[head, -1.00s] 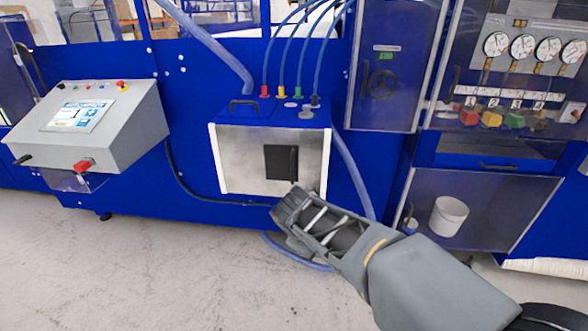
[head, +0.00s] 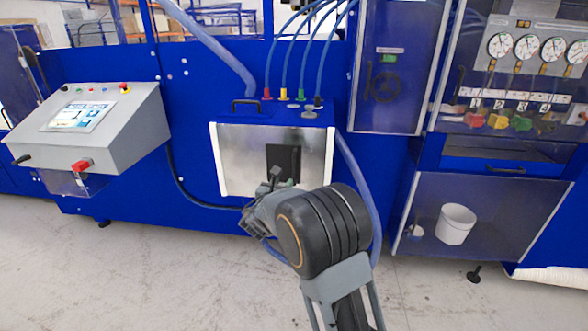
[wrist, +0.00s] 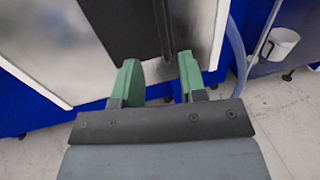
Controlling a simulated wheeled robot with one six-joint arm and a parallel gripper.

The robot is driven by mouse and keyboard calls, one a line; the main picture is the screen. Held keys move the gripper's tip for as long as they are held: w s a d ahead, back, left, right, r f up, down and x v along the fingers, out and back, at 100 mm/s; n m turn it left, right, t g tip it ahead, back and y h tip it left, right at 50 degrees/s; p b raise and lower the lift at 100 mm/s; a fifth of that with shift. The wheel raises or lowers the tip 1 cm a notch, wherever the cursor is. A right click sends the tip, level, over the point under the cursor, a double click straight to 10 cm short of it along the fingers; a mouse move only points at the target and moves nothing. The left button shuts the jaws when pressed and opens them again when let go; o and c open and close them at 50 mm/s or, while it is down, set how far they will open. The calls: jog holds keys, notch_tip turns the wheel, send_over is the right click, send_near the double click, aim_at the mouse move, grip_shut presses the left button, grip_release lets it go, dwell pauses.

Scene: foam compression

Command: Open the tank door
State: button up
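The tank is the blue box (head: 262,112) at the centre of the head view, with hoses on top. Its silver door (head: 240,150) appears shut; its metal face also shows in the wrist view (wrist: 45,50). A black handle plate (head: 283,156) is on the door's right half. In the wrist view the dark handle (wrist: 125,30) has a vertical bar near its right side. My gripper (head: 281,177) is at the plate's lower edge. In the wrist view its green fingers (wrist: 159,75) are apart, just below the bar, with nothing visibly held. Contact cannot be told.
A grey control console (head: 95,128) stands at the left. A blue hose (head: 357,190) hangs along the tank's right side. Pressure gauges (head: 525,46) and a clear-fronted compartment with a white bucket (head: 455,224) are at the right. The floor in front is free.

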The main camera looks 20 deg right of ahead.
aim_at(294, 167)
jog(key=p+x, duration=0.1)
jog(key=x, duration=1)
jog(key=shift+w+d+p, duration=0.1)
jog(key=shift+p, duration=0.2)
jog(key=shift+c, duration=0.5)
grip_shut()
